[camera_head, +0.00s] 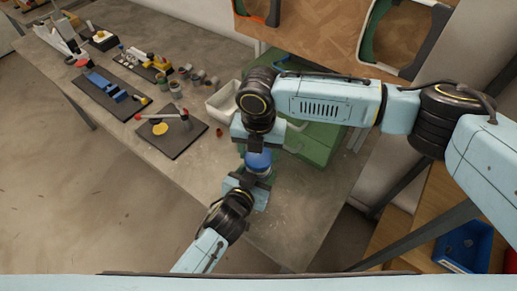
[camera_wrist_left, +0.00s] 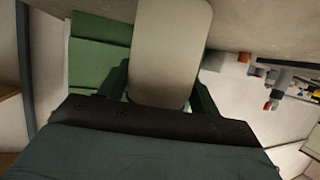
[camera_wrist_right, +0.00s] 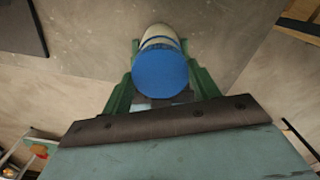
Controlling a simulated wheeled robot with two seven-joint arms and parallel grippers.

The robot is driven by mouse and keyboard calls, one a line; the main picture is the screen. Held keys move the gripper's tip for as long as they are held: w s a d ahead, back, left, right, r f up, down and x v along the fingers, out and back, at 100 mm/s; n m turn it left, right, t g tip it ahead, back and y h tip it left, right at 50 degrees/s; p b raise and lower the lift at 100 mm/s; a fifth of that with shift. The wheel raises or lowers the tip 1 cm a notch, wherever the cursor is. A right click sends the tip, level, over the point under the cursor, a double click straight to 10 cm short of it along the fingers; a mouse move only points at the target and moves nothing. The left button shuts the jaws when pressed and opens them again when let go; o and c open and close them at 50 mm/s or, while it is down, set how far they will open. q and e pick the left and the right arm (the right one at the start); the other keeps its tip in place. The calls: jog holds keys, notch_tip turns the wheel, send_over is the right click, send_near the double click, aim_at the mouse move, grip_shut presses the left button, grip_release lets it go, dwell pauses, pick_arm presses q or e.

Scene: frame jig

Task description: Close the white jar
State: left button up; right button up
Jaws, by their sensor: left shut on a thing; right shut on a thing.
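The blue lid (camera_head: 258,161) shows between my two grippers above the table. My right gripper (camera_head: 261,147) is shut on it from above, and its green fingers flank the round blue face in the right wrist view (camera_wrist_right: 160,72). The white jar (camera_wrist_right: 158,32) lines up behind the lid there. My left gripper (camera_head: 252,176) is shut on the jar; the left wrist view shows its pale body (camera_wrist_left: 170,45) between the fingers. The grippers hide most of the jar in the head view. I cannot tell whether lid and jar touch or whether the lid is seated.
A dark board with a yellow disc (camera_head: 160,129) lies left of the grippers, near small cups (camera_head: 196,80). A white bin (camera_head: 224,100) and green box (camera_head: 312,140) stand behind. A blue bin (camera_head: 466,245) is at lower right. The table's front is mostly clear.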

aim_at(258, 156)
jog(key=shift+f, duration=0.9)
jog(key=shift+f, duration=0.55)
pick_arm(q)
grip_shut()
pick_arm(e)
jog(key=m, duration=1)
jog(key=o, duration=0.9)
jog(key=shift+d, duration=0.1)
